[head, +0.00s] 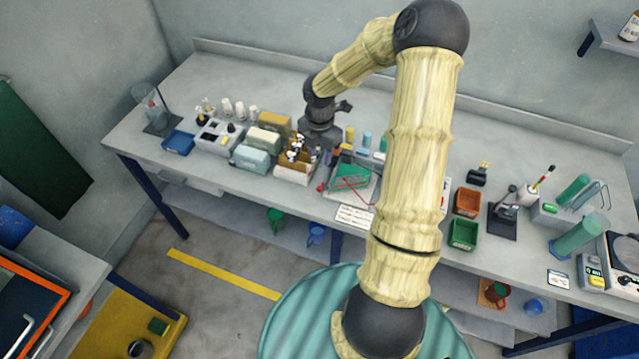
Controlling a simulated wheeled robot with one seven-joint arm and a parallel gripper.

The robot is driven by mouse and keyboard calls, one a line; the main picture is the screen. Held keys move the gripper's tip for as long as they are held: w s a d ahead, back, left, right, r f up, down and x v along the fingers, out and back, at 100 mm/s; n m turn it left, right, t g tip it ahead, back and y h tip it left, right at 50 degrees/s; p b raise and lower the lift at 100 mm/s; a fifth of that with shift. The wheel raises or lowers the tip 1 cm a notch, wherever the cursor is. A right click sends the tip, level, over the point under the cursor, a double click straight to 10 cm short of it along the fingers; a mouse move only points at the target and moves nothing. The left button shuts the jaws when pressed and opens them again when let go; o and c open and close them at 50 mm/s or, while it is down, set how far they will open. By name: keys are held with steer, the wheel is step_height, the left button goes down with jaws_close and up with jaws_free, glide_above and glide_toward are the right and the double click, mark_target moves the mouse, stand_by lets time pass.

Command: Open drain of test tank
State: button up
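No test tank or drain can be told for certain. A clear vessel (148,100) stands on a dark base at the far left end of the bench, and no drain can be made out on it. A green clear cylinder (578,236) stands near the right end, also with no drain that I can make out. My gripper (318,140) is low over the middle of the bench, behind the crowded small items and well to the right of the clear vessel. Its fingers are too small and dark to tell open from shut.
The long grey bench (240,68) has free room along its back left. Boxes, including a yellow one (276,123), a blue tray (178,143) and a green board (350,176) crowd its front. Red (467,202) and green bins (464,233) stand right of my arm. A yellow platform (120,318) is lower left.

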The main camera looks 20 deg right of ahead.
mark_target(320, 187)
step_height(320, 187, down, 15)
steer(key=p, duration=0.2)
steer(key=shift+p, duration=0.4)
jaws_close()
